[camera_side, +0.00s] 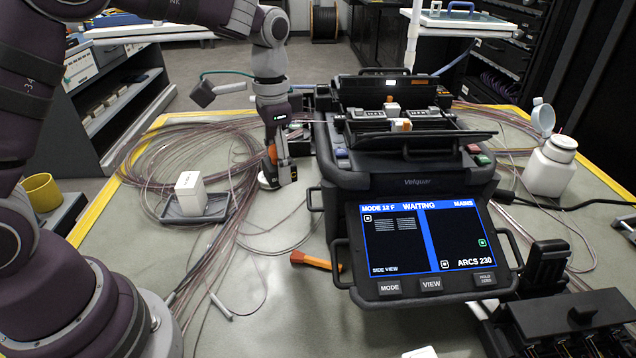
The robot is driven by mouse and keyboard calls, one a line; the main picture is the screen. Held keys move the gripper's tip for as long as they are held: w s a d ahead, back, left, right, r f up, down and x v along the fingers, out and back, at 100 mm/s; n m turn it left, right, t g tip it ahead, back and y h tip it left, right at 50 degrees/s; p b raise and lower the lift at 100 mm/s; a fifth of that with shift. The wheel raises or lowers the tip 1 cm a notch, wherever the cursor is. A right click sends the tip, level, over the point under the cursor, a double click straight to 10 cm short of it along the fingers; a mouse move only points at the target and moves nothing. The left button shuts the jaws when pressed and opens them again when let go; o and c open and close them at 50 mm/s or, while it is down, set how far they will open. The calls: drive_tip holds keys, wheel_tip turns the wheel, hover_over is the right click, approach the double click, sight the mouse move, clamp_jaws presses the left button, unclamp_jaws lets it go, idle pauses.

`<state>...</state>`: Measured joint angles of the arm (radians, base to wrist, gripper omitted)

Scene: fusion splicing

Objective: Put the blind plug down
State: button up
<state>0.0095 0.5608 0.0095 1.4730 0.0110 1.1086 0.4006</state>
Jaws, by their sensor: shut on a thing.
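My gripper (279,163) points down close to the bench top, just left of the fusion splicer (415,183). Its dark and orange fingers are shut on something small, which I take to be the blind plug. The plug itself is mostly hidden by the fingers, and I cannot tell whether it touches the bench. A pale round base shows low beside the fingers. The splicer's screen (425,243) reads "WAITING" and "MODE 12 F".
Loose coils of fibre (165,150) spread left of my gripper. A white box (190,193) sits on a dark tray (222,208). An orange-handled tool (318,261) lies before the splicer. A white bottle (549,168) stands right. Bare bench shows at front left.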

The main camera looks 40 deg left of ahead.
sight(289, 233)
drive_tip(key=f+m, duration=0.1)
drive_tip(key=f, duration=0.3)
drive_tip(key=f+m, duration=0.1)
drive_tip(key=f, duration=0.3)
drive_tip(key=f+m, duration=0.2)
drive_tip(key=f, duration=0.2)
drive_tip(key=shift+w+d+f, duration=0.1)
drive_tip(key=shift+w+f, duration=0.05)
drive_tip(key=shift+w, duration=0.2)
drive_tip(key=o, duration=1.2)
drive_tip(key=shift+f, duration=0.1)
drive_tip(key=shift+c, duration=0.2)
